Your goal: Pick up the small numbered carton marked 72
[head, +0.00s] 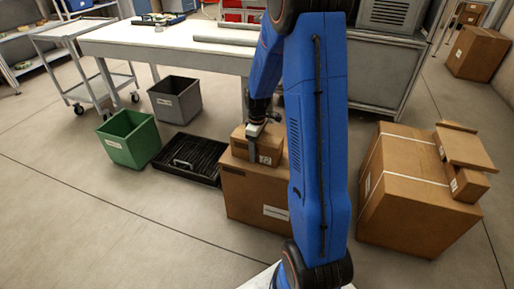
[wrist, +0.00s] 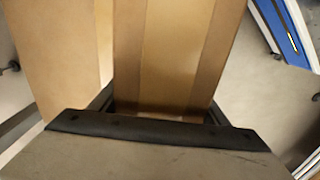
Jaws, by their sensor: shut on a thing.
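A small brown carton (head: 240,145) sits on top of a larger brown carton (head: 240,192) in the head view. A white label with dark digits shows on its front; it looks like 72 but is too small to read surely. My gripper (head: 254,147) comes down over the small carton and is shut on it. In the wrist view the small carton (wrist: 180,60) stands between the fingers of my gripper (wrist: 162,112), its near end hidden by the gripper body. I cannot tell whether it is clear of the larger carton's top.
A green bin (head: 128,139), a grey bin (head: 175,100) and a black slatted crate (head: 190,158) are on the floor at left. A white workbench (head: 150,38) stands behind. Strapped cartons (head: 405,190) stand at right. The left front floor is clear.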

